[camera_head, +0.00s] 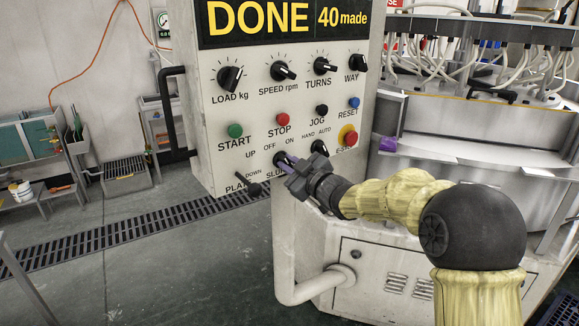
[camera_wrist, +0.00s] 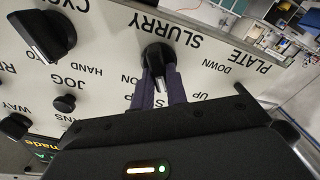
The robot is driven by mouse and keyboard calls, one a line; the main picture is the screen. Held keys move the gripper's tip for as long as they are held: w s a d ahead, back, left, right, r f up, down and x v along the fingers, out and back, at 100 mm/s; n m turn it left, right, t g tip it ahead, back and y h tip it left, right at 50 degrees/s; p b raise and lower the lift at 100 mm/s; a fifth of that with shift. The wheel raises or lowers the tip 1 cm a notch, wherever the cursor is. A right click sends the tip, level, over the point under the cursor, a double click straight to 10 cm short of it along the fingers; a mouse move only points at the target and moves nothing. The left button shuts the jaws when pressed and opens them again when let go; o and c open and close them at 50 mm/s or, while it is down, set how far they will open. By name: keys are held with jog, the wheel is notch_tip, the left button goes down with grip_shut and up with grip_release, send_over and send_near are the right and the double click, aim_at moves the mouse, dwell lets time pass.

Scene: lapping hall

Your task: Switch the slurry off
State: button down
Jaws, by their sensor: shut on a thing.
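The slurry knob (camera_wrist: 157,56) is a black rotary knob with a white pointer line, on the light control panel (camera_head: 222,160) above its SLURRY label. My gripper (camera_wrist: 161,84) is shut on it, with a purple finger on each side. The wrist view is upside down; the pointer shows between the fingers, towards the panel's upper side. ON is legible beside one finger; the OFF mark is hidden there. In the head view my gripper (camera_head: 286,163) reaches the panel's lower row and covers most of the knob. OFF and ON both show just above it there.
The plate lever (camera_head: 254,189) is close left of my gripper. The hand/auto knob (camera_head: 319,148) and red emergency stop (camera_head: 348,136) are close right. Start (camera_head: 235,131) and stop (camera_head: 283,120) buttons are above. A display (camera_head: 290,17) reads DONE, 40 made.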

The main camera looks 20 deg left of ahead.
jog(key=c, duration=1.4)
grip_release()
jog(key=b+v, duration=0.2)
jog(key=v, duration=1.5)
jog(key=shift+d, duration=0.2)
jog(key=shift+d, duration=0.1)
